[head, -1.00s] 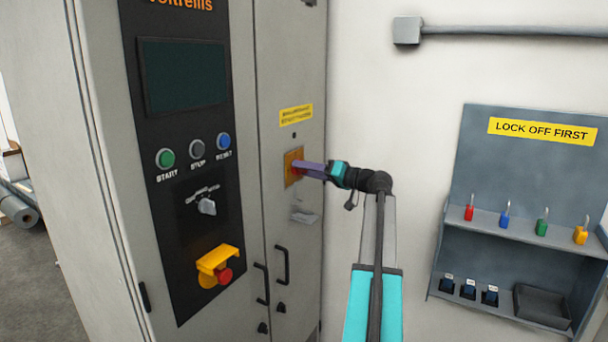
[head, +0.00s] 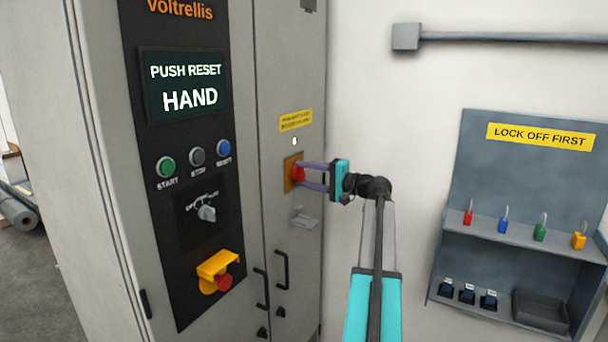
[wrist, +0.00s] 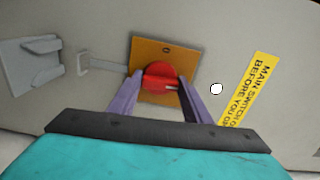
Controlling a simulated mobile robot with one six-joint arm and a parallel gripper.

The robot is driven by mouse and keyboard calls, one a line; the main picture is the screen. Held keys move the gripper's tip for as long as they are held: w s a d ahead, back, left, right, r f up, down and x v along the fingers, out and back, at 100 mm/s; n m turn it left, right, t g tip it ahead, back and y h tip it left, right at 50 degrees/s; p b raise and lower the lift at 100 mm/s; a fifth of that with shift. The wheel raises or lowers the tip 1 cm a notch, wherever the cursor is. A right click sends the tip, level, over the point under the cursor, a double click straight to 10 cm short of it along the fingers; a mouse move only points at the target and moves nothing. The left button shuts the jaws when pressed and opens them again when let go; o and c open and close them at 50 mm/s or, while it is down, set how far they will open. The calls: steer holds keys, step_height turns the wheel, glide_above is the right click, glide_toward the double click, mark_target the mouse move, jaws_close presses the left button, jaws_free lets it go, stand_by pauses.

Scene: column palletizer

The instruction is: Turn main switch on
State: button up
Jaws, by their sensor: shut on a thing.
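The main switch is a red rotary handle (wrist: 158,76) on a square yellow-orange plate (wrist: 172,50), mounted on the grey cabinet door; the plate also shows in the head view (head: 288,174). My gripper (wrist: 152,86) is shut on the red handle, one purple finger on each side of it. A "0" is readable on the plate in the wrist view. A small round lamp (head: 295,141) above the switch is lit white. The cabinet screen (head: 184,86) is lit and reads "PUSH RESET HAND".
A yellow label (head: 295,121) sits above the switch and a grey hasp (head: 305,217) below it. Start, stop and reset buttons, a selector (head: 207,213) and a red emergency button (head: 223,282) are on the panel. A lockout board (head: 530,180) hangs at right.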

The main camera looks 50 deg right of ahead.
steer(key=shift+m, duration=0.4)
steer(key=o, duration=1.1)
steer(key=shift+c, duration=0.2)
steer(key=shift+s, duration=0.1)
steer(key=b+v, duration=0.3)
steer(key=v, duration=1)
steer(key=shift+s, duration=0.35)
steer(key=shift+d+f, duration=0.1)
